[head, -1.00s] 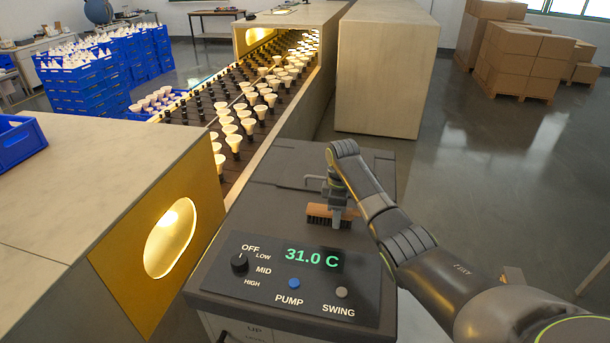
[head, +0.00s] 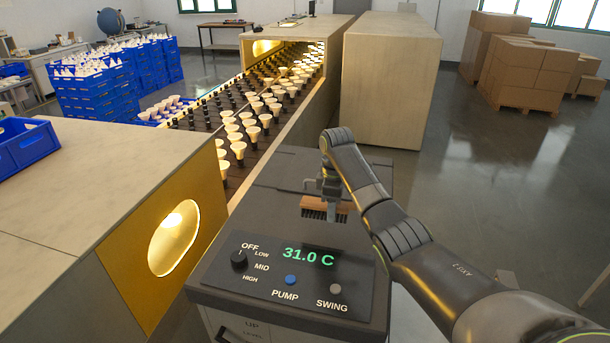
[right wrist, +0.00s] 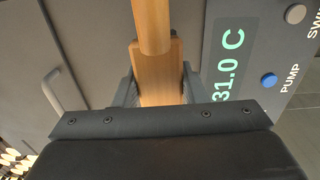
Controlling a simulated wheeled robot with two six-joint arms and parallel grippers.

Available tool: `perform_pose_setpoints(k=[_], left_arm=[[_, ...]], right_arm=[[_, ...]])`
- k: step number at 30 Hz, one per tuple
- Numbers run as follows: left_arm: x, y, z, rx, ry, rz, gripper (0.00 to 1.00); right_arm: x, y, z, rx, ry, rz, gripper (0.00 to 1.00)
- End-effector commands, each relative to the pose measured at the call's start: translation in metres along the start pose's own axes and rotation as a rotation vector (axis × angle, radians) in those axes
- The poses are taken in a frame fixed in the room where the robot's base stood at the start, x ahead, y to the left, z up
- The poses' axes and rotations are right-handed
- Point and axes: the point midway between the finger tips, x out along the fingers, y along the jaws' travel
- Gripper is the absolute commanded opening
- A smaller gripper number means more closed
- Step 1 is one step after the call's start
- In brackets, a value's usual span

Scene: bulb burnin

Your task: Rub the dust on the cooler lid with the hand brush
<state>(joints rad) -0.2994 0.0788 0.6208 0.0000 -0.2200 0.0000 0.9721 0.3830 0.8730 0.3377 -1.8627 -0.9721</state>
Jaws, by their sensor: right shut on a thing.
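The hand brush (head: 325,208) has a wooden back and dark bristles. My right gripper (head: 329,190) is shut on it and holds it over the cooler lid (head: 280,190), just behind the control panel. In the right wrist view the brush's wooden back and handle (right wrist: 157,75) lie between the fingers. The bristles point down at the lid; I cannot tell whether they touch it. No dust can be clearly made out on the lid. My left gripper does not show.
The control panel (head: 285,272) reads 31.0 C, with a knob and two buttons. A conveyor of bulbs (head: 245,120) runs behind the cooler at left. A pale cabinet (head: 170,240) with a lit opening stands at left. Open floor lies to the right.

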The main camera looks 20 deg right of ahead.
Motion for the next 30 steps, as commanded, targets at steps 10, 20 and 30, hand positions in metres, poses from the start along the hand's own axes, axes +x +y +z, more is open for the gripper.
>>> perform_pose_setpoints(k=[10, 20, 30], left_arm=[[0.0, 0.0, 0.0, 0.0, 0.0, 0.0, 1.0], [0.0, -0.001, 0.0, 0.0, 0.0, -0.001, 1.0], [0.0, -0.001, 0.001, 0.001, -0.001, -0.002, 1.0]], right_arm=[[-0.022, 0.003, -0.005, 0.004, 0.001, 0.001, 0.17], [-0.021, 0.003, -0.005, 0.004, 0.001, 0.001, 0.17], [-0.021, 0.003, -0.005, 0.003, 0.001, 0.001, 0.17]])
